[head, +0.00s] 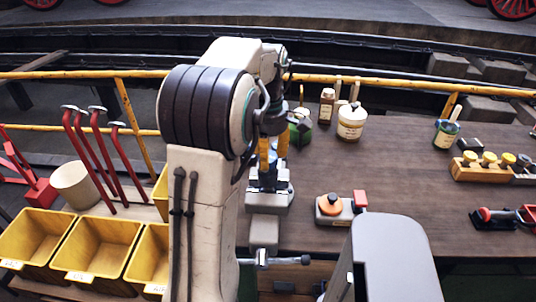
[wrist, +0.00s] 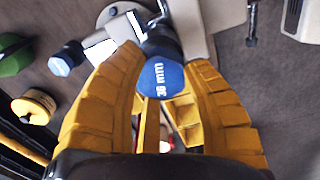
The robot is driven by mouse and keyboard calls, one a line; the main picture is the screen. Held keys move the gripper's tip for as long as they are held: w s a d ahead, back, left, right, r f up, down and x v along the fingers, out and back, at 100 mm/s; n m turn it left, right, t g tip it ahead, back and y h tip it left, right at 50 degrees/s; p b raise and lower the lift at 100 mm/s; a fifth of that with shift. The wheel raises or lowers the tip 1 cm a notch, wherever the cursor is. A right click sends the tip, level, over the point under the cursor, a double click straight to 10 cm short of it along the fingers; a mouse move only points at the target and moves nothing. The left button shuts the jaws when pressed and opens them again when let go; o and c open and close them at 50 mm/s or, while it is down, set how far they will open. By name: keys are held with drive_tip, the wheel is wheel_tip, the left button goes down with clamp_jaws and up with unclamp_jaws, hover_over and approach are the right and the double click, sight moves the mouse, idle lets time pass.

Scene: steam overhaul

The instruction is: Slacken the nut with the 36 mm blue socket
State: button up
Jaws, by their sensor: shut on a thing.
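My gripper (head: 270,170) is shut on this socket and points down over a grey vise-like fixture (head: 266,202) on the bench. In the wrist view the socket's dark body reaches towards pale metal parts (wrist: 195,15) below it. The nut is hidden, so I cannot tell whether the socket sits on it. A second dark socket with a light blue end (wrist: 62,62) stands to the left in the wrist view.
An orange-knobbed box (head: 331,208) is right of the fixture.

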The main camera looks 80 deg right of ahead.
drive_tip(key=shift+c, duration=1.3)
drive_tip(key=shift+f+n+p, duration=0.1)
drive_tip(key=shift+n+p, duration=0.25)
drive_tip(key=shift+n, duration=1.75)
drive_tip(key=shift+n, duration=0.5)
drive_tip(key=shift+m, duration=0.3)
drive_tip(key=shift+p, duration=0.3)
drive_tip(key=shift+r+p, duration=1.85)
drive_tip(key=shift+r, duration=0.35)
